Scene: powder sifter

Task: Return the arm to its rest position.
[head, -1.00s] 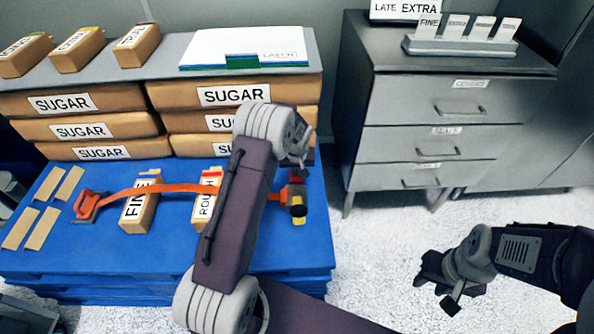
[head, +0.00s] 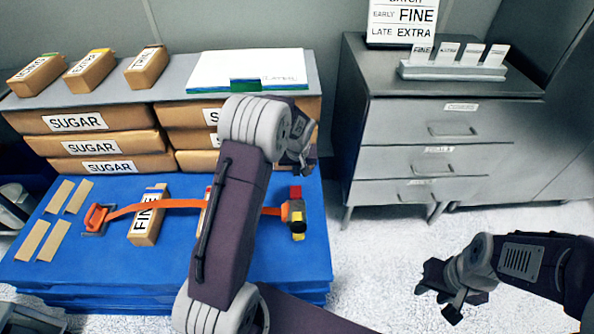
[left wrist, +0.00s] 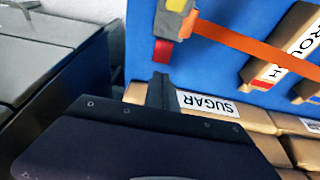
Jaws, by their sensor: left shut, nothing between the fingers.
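My left arm reaches up across the middle of the head view, bent at its grey joint. Its left gripper (head: 303,160) hangs just right of that joint, in front of the sugar sacks and above the blue platform. In the left wrist view the left gripper (left wrist: 161,88) shows its fingers together, with nothing between them. My right gripper (head: 447,297) is at the lower right over the pale floor, apart from any object. Its finger gap is too unclear to read.
A blue platform (head: 130,270) carries sugar sacks (head: 92,145), a FINE box (head: 148,215) and an orange strap (head: 165,205) with a buckle (head: 296,215). A ROUGH box (left wrist: 298,50) shows in the left wrist view. A grey drawer cabinet (head: 425,135) stands right.

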